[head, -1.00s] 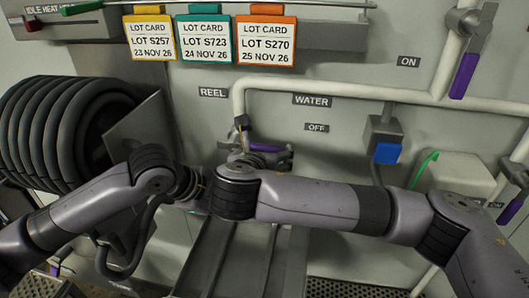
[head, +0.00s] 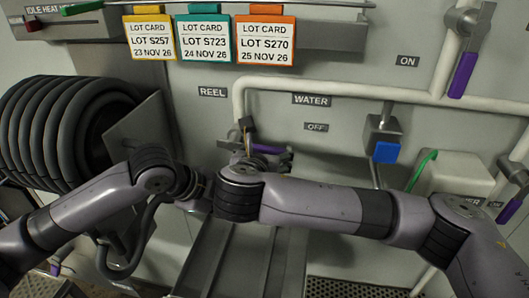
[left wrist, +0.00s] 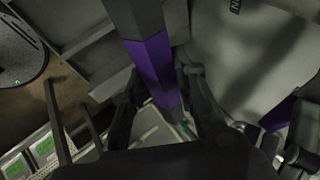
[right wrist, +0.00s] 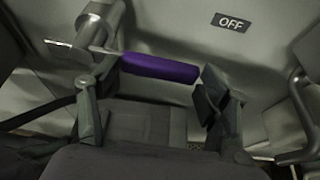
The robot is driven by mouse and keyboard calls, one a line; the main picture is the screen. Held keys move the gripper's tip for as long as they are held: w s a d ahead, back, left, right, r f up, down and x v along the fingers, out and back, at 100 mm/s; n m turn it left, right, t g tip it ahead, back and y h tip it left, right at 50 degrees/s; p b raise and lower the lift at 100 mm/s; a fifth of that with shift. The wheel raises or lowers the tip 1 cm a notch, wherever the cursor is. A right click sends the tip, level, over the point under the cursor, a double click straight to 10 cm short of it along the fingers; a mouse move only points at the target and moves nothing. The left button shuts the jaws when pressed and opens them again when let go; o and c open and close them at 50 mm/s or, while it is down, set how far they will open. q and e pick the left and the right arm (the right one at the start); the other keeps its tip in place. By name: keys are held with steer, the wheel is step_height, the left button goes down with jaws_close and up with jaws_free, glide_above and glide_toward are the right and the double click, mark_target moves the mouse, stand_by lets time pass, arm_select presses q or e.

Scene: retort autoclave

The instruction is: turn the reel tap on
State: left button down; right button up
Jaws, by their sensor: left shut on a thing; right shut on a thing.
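The reel tap has a purple lever (head: 268,149) below the REEL label (head: 212,92). In the right wrist view the purple lever (right wrist: 158,68) runs sideways from its metal pivot (right wrist: 98,28) toward the OFF label (right wrist: 231,22). My right gripper (right wrist: 150,88) has its fingers at the two ends of this lever; in the head view the right arm hides much of it. My left gripper (left wrist: 162,88) is shut on a purple bar (left wrist: 152,68) that lies between its fingers. The left gripper is hard to make out in the head view.
A black coiled hose (head: 65,130) hangs at the left. Lot cards (head: 205,42) hang above. A white pipe (head: 345,88) runs along the wall by the WATER label. A blue-ended fitting (head: 386,152) and another purple lever (head: 463,75) are at the right.

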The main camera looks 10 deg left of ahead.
step_height(320, 180, down, 6)
steer(key=a+m+t+y, duration=0.1)
steer(key=a+m+y, duration=0.1)
steer(key=m+y, duration=0.2)
steer(key=shift+w+a+m, duration=0.15)
steer(key=shift+m, duration=1.25)
steer(key=shift+a, duration=0.1)
steer(key=o, duration=1.7)
steer(key=shift+w+f, duration=0.1)
steer(key=shift+f, duration=0.3)
steer(key=shift+f, duration=0.15)
steer(key=shift+s, duration=0.2)
